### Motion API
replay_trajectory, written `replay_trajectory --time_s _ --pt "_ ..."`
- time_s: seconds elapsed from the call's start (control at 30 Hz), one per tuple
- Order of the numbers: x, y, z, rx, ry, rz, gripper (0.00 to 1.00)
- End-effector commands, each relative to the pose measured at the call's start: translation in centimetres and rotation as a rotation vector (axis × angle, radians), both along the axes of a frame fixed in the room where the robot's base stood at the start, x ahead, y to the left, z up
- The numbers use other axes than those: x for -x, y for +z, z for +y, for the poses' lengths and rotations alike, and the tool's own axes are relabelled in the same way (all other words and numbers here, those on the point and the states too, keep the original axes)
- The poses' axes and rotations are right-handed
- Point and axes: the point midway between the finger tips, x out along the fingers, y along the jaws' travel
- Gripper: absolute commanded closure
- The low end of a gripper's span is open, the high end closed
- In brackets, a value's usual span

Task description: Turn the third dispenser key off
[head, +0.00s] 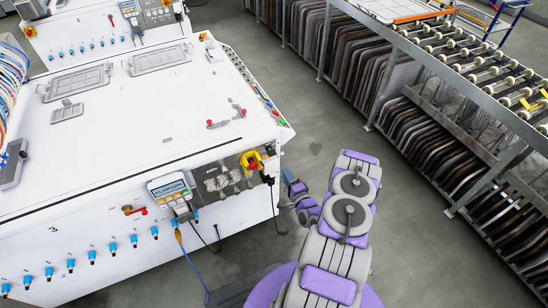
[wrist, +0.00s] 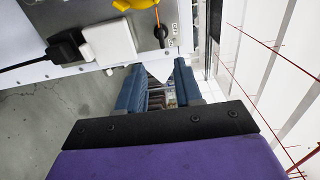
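A row of several small blue keys (head: 112,248) runs along the front face of the white machine (head: 110,130), low on the left in the head view. I cannot tell which of them counts as the third, nor how each is turned. My gripper (wrist: 158,82) has two blue fingers standing apart with nothing between them. In the head view my gripper (head: 291,180) is beside the machine's right corner, well to the right of the blue keys. None of the blue keys shows in the wrist view.
A control pendant (head: 171,190) and a red-handled valve (head: 134,210) are on the machine's front. A panel with a yellow-and-red switch (head: 251,160) is near my gripper. Cables hang there. A rack of panels (head: 420,80) stands right; grey floor (head: 430,240) is clear between.

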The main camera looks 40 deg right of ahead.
Motion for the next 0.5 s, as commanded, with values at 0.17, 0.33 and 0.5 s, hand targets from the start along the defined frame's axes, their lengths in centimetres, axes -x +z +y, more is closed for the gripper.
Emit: replay_trajectory --time_s 0.17,0.33,0.5 --pt "-3.2 0.0 -0.5 0.004 0.005 -0.002 0.65" --pt "-6.5 0.0 -1.4 0.003 0.004 -0.004 0.65" --pt "-9.2 -0.1 -2.1 -0.001 0.003 -0.002 0.65"
